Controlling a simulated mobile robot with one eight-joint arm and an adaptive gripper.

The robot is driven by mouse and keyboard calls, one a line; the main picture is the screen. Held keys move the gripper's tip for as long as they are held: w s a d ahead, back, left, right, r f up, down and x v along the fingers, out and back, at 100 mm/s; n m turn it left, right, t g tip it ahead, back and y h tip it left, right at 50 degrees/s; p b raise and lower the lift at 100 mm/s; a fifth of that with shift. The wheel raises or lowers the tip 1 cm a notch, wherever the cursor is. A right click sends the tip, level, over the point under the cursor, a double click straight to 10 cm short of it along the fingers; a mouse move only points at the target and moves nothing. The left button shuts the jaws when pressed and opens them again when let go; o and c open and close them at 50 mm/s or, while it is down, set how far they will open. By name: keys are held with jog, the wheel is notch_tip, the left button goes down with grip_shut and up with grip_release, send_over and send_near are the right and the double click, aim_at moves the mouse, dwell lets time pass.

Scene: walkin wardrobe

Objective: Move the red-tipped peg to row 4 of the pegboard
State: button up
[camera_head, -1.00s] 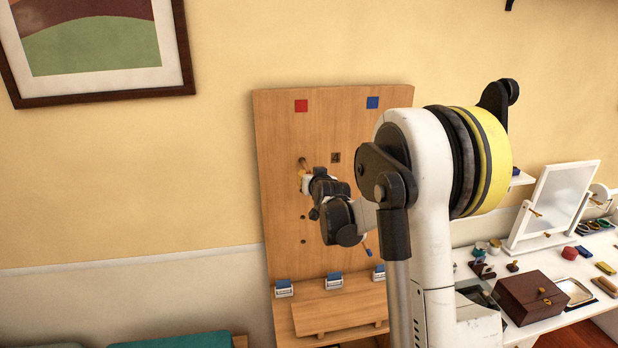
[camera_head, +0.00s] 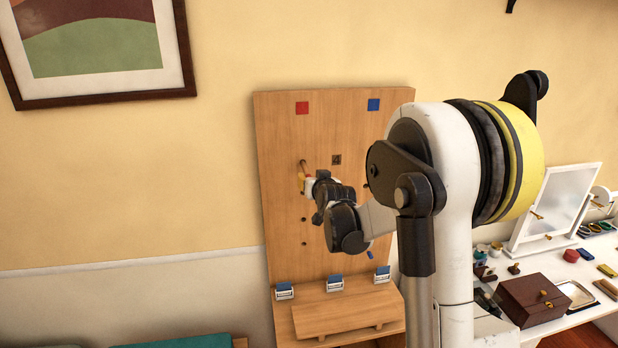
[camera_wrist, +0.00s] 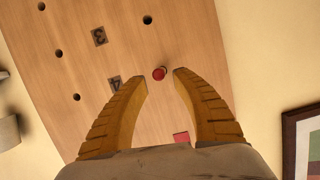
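The pegboard (camera_head: 290,130) stands upright against the wall, with a red square and a blue square near its top. The red-tipped peg (camera_wrist: 159,73) sticks out of the board in the column under the red square, level with the tag marked 4 (camera_wrist: 115,84). Its shaft shows in the head view (camera_head: 302,163). My gripper (camera_head: 304,183) is at the peg's outer end. In the wrist view, my gripper's fingers (camera_wrist: 160,77) are open on either side of the red tip, with a gap on both sides.
Empty holes show in other rows. A blue-tipped peg (camera_head: 370,254) sits lower right, partly hidden by my arm. A white table with a mirror (camera_head: 562,205) and a brown box (camera_head: 532,298) is at right.

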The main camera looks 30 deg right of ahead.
jog(key=v, duration=0.8)
jog(key=shift+s, duration=0.3)
